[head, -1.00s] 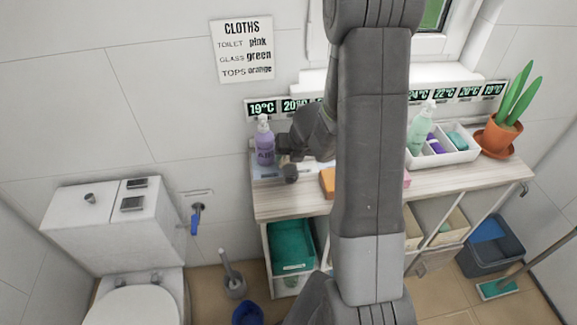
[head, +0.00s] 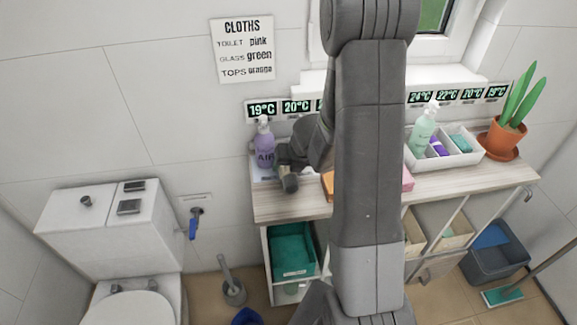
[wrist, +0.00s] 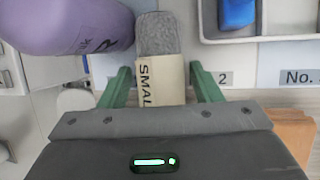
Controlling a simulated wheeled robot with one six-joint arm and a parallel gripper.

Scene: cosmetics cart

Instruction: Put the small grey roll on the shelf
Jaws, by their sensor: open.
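In the wrist view the small grey roll (wrist: 158,35) lies lengthwise with a beige paper band (wrist: 160,82) lettered "SMAL". My gripper (wrist: 160,85) is open, with one green finger on each side of the band. Gaps show beside the roll. In the head view my gripper (head: 288,180) is low at the left end of the cart top (head: 290,207), and I cannot make out the roll there. Under the top, the cart's left bay has a teal bin (head: 292,250) above a lower white shelf (head: 288,299).
A purple bottle (head: 265,150) stands close to my gripper, on the left of the roll. An orange block (head: 327,184) is on the right. Further right are a white tray (head: 467,156), a green bottle (head: 422,132) and a potted plant (head: 503,138). My arm hides the middle.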

